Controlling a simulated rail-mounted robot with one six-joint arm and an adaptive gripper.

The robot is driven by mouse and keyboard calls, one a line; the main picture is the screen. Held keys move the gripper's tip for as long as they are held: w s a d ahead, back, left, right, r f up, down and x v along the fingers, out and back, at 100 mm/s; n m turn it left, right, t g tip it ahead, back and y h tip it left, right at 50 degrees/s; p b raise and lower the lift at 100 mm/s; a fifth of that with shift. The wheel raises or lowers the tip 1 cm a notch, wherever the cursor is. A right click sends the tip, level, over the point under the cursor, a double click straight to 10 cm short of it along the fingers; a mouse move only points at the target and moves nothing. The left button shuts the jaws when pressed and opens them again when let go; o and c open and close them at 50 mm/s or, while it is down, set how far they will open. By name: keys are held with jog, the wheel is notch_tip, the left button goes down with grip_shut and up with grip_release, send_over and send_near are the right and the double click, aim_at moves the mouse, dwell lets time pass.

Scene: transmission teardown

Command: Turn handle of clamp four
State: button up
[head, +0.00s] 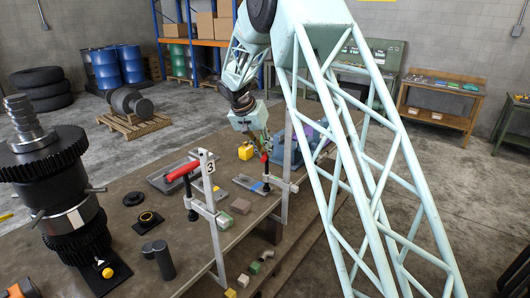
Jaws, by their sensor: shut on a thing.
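Two bar clamps stand on the near edge of the workbench. The near clamp (209,190) carries a "3" plate and has a red handle (183,171). The farther clamp (287,160) stands to its right; I see no number on it, but it fits clamp four. Its small red handle (265,157) points up toward my arm. My gripper (261,146) reaches down from above and is shut on this handle. The fingers are small and partly hidden against the handle and bench clutter.
Floor is open beyond.

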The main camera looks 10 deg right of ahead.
jog(key=shift+n+b, duration=0.5)
jog(key=shift+d+n+t+y+b, duration=0.1)
jog(key=shift+n+t+y+b, duration=0.35)
jog(key=shift+n, duration=0.25)
jog(key=shift+s+d+n+t+y, duration=0.1)
jog(key=shift+n+t+y, duration=0.2)
jog(key=shift+n, duration=0.8)
jog(key=shift+d+r+n+y, duration=0.15)
jog(key=shift+n+y, duration=0.3)
jog(key=shift+n, duration=0.65)
jog(key=shift+n+t+p, duration=0.25)
jog(key=shift+n+p, duration=0.35)
jog(key=shift+p, duration=0.25)
jog(key=shift+n+y+p, duration=0.5)
jog(key=shift+n+p, duration=0.2)
jog(key=o, duration=0.8)
jog(key=shift+o, duration=0.2)
